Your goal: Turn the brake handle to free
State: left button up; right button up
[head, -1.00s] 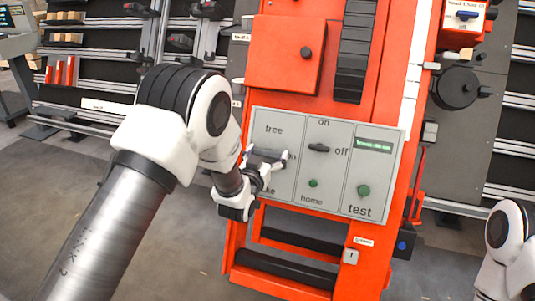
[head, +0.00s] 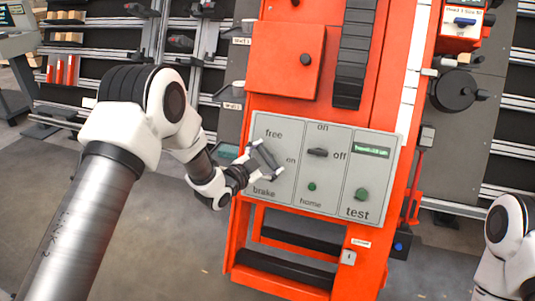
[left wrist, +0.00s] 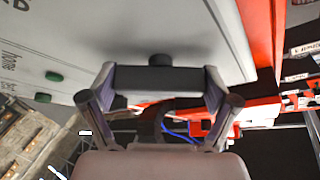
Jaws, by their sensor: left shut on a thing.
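The brake handle (head: 268,156) is a dark bar on the left section of the grey control panel (head: 330,128), between the labels "free" above and "brake" below. It slants from upper left to lower right. My left gripper (head: 265,160) comes in from the left and is shut on the handle. In the left wrist view the dark bar (left wrist: 156,79) lies across between the two fingers of my left gripper (left wrist: 160,82), with a dark round stub behind it at the panel. The fingers partly hide the handle in the head view. My right gripper is out of view.
A red box (head: 285,60) juts out above the panel. A black crank wheel (head: 455,90) stands to the right. The floor at left is clear.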

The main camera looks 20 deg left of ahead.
pick_arm(q)
jog(key=m+g+p, duration=0.1)
jog(key=m, duration=0.1)
jog(key=m+g+h+p, duration=0.1)
jog(key=m, duration=0.1)
jog(key=m+p, duration=0.1)
jog(key=m, duration=0.1)
jog(key=shift+r+g, duration=0.25)
jog(key=shift+g, duration=0.15)
jog(key=shift+f+m+g+p, duration=0.2)
jog(key=shift+m+g+p, duration=0.9)
jog(key=shift+m, duration=1.1)
jog(key=o, duration=0.9)
jog(key=v, duration=1.2)
jog(key=shift+f, duration=0.2)
jog(key=shift+a, duration=0.1)
